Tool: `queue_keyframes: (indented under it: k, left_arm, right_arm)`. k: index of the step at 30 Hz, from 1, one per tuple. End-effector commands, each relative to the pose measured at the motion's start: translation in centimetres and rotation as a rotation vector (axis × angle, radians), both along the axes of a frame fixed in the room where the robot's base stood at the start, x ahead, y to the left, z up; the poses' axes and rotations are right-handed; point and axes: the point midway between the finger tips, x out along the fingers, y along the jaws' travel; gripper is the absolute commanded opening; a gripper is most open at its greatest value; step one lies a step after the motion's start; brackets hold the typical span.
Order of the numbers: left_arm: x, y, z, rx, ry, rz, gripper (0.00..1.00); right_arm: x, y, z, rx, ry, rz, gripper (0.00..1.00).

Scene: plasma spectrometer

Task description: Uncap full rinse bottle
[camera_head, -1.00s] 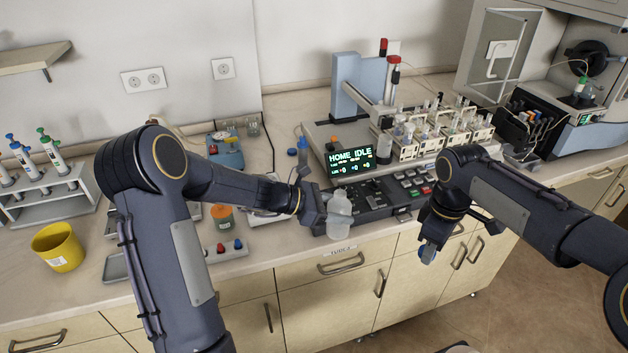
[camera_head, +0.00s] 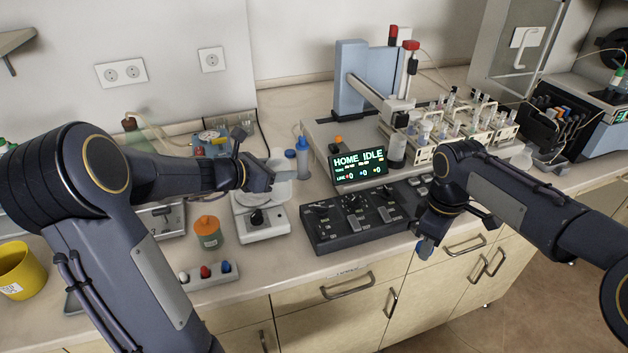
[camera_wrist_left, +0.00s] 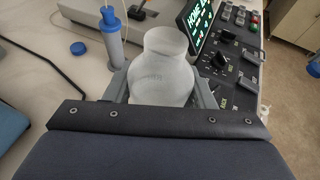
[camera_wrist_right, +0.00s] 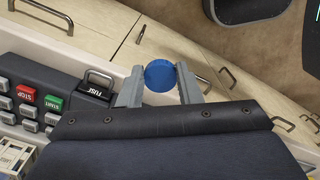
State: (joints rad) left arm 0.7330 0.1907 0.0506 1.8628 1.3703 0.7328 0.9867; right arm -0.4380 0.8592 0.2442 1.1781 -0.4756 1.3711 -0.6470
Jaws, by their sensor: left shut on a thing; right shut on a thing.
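A frosted white bottle (camera_wrist_left: 162,75) stands between the fingers of my left gripper (camera_wrist_left: 163,92) in the left wrist view. Its top shows no cap. In the head view my left gripper (camera_head: 268,180) holds the bottle (camera_head: 280,190) over or beside the small white balance, partly hidden by the gripper; I cannot tell whether it touches anything below. My right gripper (camera_wrist_right: 160,85) is shut on a round blue cap (camera_wrist_right: 159,75). In the head view the right gripper (camera_head: 426,238) holds the cap (camera_head: 424,250) in front of the counter edge, apart from the bottle.
A blue holder (camera_head: 303,160) and another blue cap (camera_head: 290,154) are behind the bottle. An orange-lidded jar (camera_head: 208,232) and a button strip (camera_head: 208,272) are at the left. The sampler rack (camera_head: 450,130) is behind.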

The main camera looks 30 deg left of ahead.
Motion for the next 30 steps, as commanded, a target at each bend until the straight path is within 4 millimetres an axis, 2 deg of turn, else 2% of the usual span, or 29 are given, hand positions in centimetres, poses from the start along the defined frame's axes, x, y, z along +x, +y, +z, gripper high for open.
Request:
queue_keyframes:
  k: [3,9,17,22,30]
  left_arm:
    - [3.0,-1.2,-1.6,-0.005,0.002,-0.008,0.00]
    - [6.7,-2.3,-3.6,-0.002,0.000,-0.005,0.00]
    - [8.8,-3.0,-4.7,-0.002,-0.001,-0.006,0.00]
    - [10.6,-3.5,-6.2,-0.003,0.000,-0.003,0.00]
    - [10.9,-3.6,-6.6,0.000,-0.001,-0.004,0.00]
  right_arm:
    - [0.0,0.0,0.1,0.000,0.000,0.000,0.04]
    - [0.0,0.0,0.1,0.000,0.000,0.000,0.04]
    - [0.0,0.0,0.2,0.000,0.000,0.000,0.04]
    - [0.0,0.0,0.3,0.000,0.000,0.000,0.04]
    - [0.0,0.0,0.3,0.000,0.000,0.000,0.04]
